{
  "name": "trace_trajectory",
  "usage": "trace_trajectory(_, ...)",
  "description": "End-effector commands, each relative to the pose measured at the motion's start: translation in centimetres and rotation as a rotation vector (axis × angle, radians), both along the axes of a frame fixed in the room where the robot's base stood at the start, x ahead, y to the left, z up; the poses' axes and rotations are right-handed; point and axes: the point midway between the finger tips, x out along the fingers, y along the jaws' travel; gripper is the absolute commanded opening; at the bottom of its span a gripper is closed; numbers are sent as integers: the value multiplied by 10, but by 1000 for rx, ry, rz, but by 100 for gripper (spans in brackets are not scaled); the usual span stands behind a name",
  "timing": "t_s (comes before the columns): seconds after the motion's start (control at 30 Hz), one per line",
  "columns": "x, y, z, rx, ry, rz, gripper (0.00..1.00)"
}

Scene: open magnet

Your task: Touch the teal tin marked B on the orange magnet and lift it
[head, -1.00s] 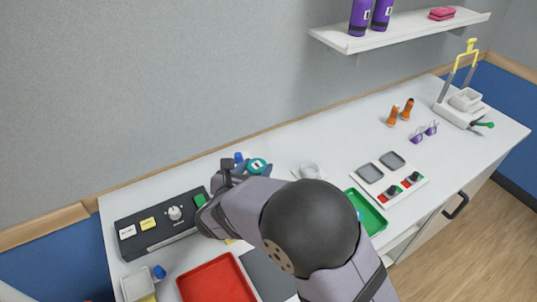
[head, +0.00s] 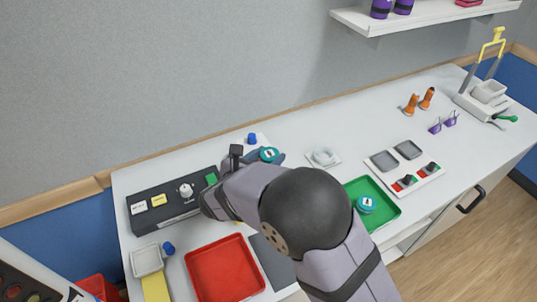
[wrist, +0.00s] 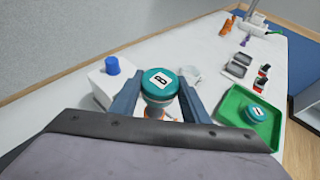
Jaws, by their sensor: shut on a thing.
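The teal tin marked B (wrist: 158,84) is between the two fingers of my gripper (wrist: 160,100) in the wrist view, its lettered lid facing up. My gripper is shut on it. The tin's lid also shows in the head view (head: 269,155), beyond my arm. A small orange patch, perhaps the orange magnet (wrist: 166,114), shows just below the tin in the wrist view. Most of it is hidden, and I cannot tell whether the tin touches it.
A white block with a blue knob (wrist: 112,66) stands left of the tin. A green tray (head: 384,208) holds another teal tin (head: 366,204). A red tray (head: 222,268), a dark control panel (head: 170,214) and a small white dish (head: 323,157) are nearby. Clear table lies beyond the dish.

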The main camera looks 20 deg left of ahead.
Motion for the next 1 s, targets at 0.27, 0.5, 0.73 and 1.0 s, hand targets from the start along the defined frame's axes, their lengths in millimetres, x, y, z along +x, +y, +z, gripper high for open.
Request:
trace_trajectory(0.27, 0, 0, -25, 1, -1, 0, 19)
trace_trajectory(0.5, 0, 0, -34, 0, -1, 1, 19)
trace_trajectory(0.73, 0, 0, -34, 1, -1, 1, 19)
trace_trajectory(1.0, 0, 0, -34, 1, -1, 1, 19)
